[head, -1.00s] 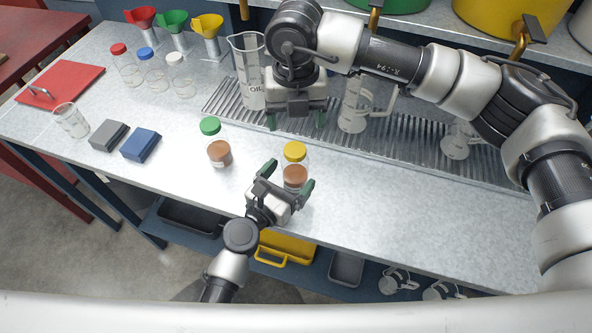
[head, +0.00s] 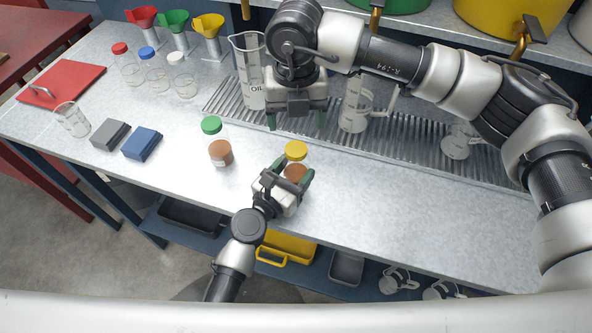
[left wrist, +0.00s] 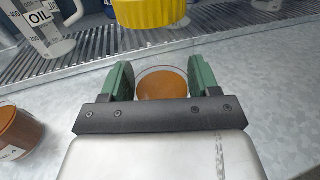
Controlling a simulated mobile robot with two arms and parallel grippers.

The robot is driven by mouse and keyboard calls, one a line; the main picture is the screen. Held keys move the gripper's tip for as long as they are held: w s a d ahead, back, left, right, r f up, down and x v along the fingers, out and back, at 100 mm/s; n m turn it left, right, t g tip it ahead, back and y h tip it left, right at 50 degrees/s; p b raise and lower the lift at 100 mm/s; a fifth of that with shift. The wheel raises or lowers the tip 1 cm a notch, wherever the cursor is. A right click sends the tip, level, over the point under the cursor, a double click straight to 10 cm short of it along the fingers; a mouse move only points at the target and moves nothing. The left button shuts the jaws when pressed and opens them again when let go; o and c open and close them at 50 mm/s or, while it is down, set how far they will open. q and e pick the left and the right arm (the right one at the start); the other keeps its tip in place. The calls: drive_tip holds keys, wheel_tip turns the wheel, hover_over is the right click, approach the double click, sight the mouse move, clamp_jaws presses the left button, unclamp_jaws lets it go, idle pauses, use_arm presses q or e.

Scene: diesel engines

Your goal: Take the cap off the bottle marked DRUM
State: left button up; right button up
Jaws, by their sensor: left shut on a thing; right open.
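A clear bottle with brown contents (head: 296,172) and a yellow cap (head: 295,151) stands upright on the bench. My left gripper (head: 294,169) is shut on its body, below the cap. In the left wrist view the bottle (left wrist: 162,84) sits between the green fingers, under the yellow cap (left wrist: 150,12). A similar bottle (head: 220,153) with a green cap (head: 211,125) stands to its left, upright and apart. No DRUM mark is readable on either bottle. My right gripper (head: 296,121) is open and empty above the bench, behind the two bottles.
A slatted drain grate (head: 420,140) runs behind, holding an OIL jug (head: 250,75) and clear jugs. Empty capped bottles (head: 155,75), funnels (head: 175,28), a blue block (head: 142,144) and a grey block (head: 110,134) stand left. The front right bench is clear.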

sight(296, 148)
use_arm(q)
clamp_jaws()
use_arm(e)
drive_tip(key=shift+m, duration=0.3)
drive_tip(key=m, duration=0.3)
drive_tip(key=shift+m, duration=0.4)
drive_tip(key=m, duration=0.4)
drive_tip(key=shift+f+m, duration=0.4)
drive_tip(key=shift+f, duration=0.15)
wheel_tip(296, 148, down, 7)
drive_tip(key=shift+r, duration=0.1)
drive_tip(key=c, duration=1)
